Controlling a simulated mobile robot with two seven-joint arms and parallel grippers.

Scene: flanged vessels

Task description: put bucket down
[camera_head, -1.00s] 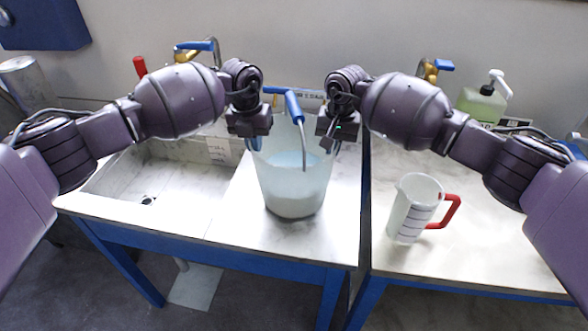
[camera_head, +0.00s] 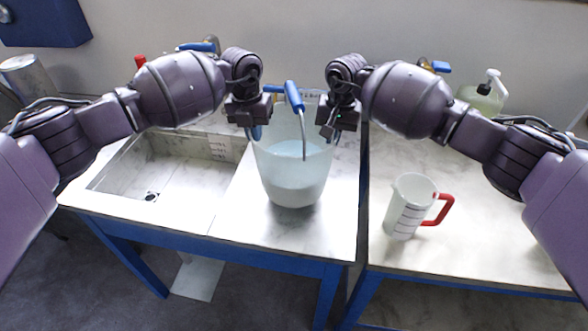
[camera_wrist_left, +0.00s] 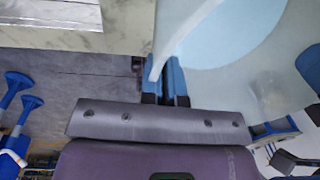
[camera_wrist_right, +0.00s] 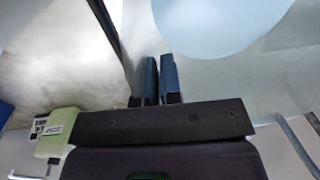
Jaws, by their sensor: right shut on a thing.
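The translucent bucket (camera_head: 295,185) holds pale blue liquid and is upright over the white counter, right of the sink. I cannot tell whether the base touches the counter.
A marble sink basin (camera_head: 125,180) lies to the left. A measuring jug (camera_head: 408,208) with a red handle stands on the right counter (camera_head: 480,240). A soap bottle (camera_head: 482,98) is at the back right. The counter in front of the bucket is clear.

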